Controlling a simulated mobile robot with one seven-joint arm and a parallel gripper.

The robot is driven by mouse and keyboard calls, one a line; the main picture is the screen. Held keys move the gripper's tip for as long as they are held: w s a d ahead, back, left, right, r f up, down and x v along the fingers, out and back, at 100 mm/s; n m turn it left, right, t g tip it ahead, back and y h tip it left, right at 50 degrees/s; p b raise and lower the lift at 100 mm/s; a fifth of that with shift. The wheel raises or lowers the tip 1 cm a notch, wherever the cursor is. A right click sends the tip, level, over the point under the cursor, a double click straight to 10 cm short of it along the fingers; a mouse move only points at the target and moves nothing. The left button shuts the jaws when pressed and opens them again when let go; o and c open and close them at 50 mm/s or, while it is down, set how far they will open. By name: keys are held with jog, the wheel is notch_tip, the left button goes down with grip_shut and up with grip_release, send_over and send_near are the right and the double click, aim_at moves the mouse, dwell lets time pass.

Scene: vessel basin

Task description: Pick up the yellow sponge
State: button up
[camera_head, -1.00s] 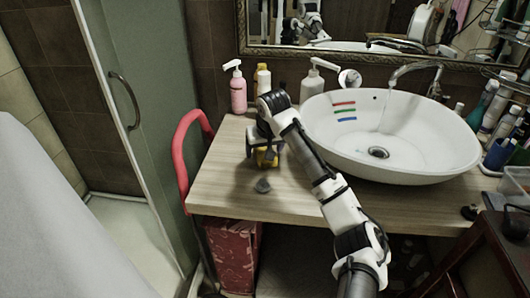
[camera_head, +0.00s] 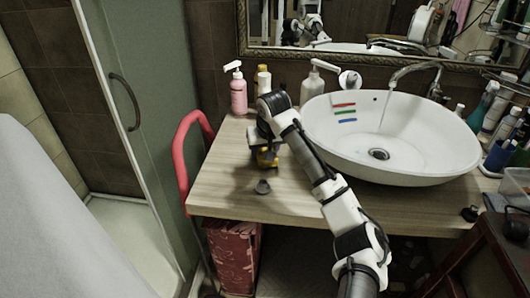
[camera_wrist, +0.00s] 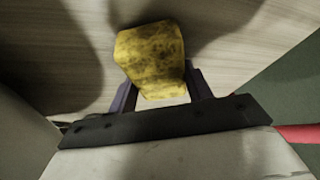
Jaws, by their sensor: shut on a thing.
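The yellow sponge (camera_wrist: 150,55) has dark mottling and sits between the two fingers of my gripper (camera_wrist: 160,92) in the wrist view. My gripper is shut on it. My gripper hides part of the sponge. I cannot tell whether the sponge touches the counter or is slightly above it.
A white basin (camera_head: 395,140) stands to the right. A pink pump bottle (camera_head: 238,92) and other bottles stand behind. A red rail (camera_head: 180,155) borders the counter's left side.

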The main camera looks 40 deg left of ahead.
aim_at(265, 149)
notch_tip(265, 149, up, 20)
jog(key=b, duration=0.2)
jog(key=shift+f, duration=0.2)
